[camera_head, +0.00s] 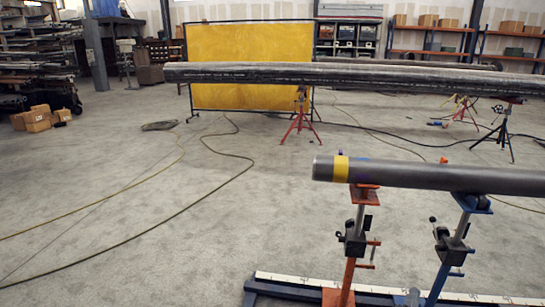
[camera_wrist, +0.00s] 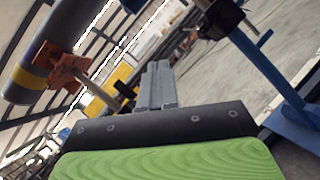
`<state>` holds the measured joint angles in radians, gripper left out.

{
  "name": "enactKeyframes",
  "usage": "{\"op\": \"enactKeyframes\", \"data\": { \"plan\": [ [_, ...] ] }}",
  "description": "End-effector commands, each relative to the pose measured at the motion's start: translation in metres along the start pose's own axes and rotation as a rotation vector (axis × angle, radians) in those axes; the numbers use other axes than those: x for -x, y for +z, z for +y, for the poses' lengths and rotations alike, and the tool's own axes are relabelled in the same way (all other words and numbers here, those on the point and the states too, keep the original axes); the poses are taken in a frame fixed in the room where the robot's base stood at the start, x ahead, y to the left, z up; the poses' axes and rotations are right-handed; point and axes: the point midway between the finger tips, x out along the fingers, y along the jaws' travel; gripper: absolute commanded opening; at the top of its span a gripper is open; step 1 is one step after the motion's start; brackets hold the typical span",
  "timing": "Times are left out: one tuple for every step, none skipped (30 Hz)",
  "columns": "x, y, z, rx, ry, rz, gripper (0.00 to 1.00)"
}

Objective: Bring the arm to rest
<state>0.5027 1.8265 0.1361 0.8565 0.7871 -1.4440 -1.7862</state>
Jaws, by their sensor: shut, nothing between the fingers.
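My gripper (camera_wrist: 158,85) shows in the wrist view, its grey fingers together and empty. It points toward the pipe stands, and the view is strongly tilted. The dark grey pipe with a yellow band (camera_wrist: 32,75) is at the upper left of that view, apart from the fingers. In the head view the same pipe (camera_head: 440,176) lies level on an orange stand (camera_head: 352,240) and a blue stand (camera_head: 455,245), its banded end to the left. No part of my arm shows clearly in the head view.
A long, rough pipe (camera_head: 400,77) crosses behind on red and dark tripods. A yellow screen (camera_head: 235,50) stands behind it. A rail with a white scale (camera_head: 300,283) lies on the floor under the stands. Cables (camera_head: 215,180) cross the otherwise open floor at left. Cardboard boxes (camera_head: 38,120) sit far left.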

Motion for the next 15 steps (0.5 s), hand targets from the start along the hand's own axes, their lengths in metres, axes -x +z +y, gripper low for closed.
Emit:
{"op": "enactKeyframes", "data": {
  "plan": [
    [-0.011,0.003,0.009,-0.036,-0.009,0.003,0.00],
    [-0.018,0.005,0.015,-0.064,-0.020,0.006,0.00],
    [-0.027,0.007,0.022,-0.102,-0.034,0.012,0.00],
    [-0.034,0.009,0.028,-0.133,-0.046,0.016,0.00],
    [-0.041,0.012,0.034,-0.165,-0.059,0.020,0.00],
    [-0.051,0.015,0.044,-0.210,-0.076,0.027,0.00],
    [-0.058,0.018,0.052,-0.246,-0.090,0.033,0.00],
    [-0.065,0.021,0.060,-0.285,-0.105,0.039,0.00],
    [-0.075,0.025,0.072,-0.339,-0.129,0.048,0.00],
    [-0.082,0.029,0.083,-0.385,-0.148,0.056,0.00],
    [-0.089,0.033,0.095,-0.432,-0.168,0.065,0.00],
    [-0.098,0.040,0.113,-0.503,-0.199,0.079,0.00],
    [-0.104,0.046,0.128,-0.560,-0.225,0.090,0.00],
    [-0.109,0.052,0.144,-0.622,-0.255,0.104,0.00],
    [-0.114,0.062,0.167,-0.706,-0.299,0.122,0.00]
  ]
}}
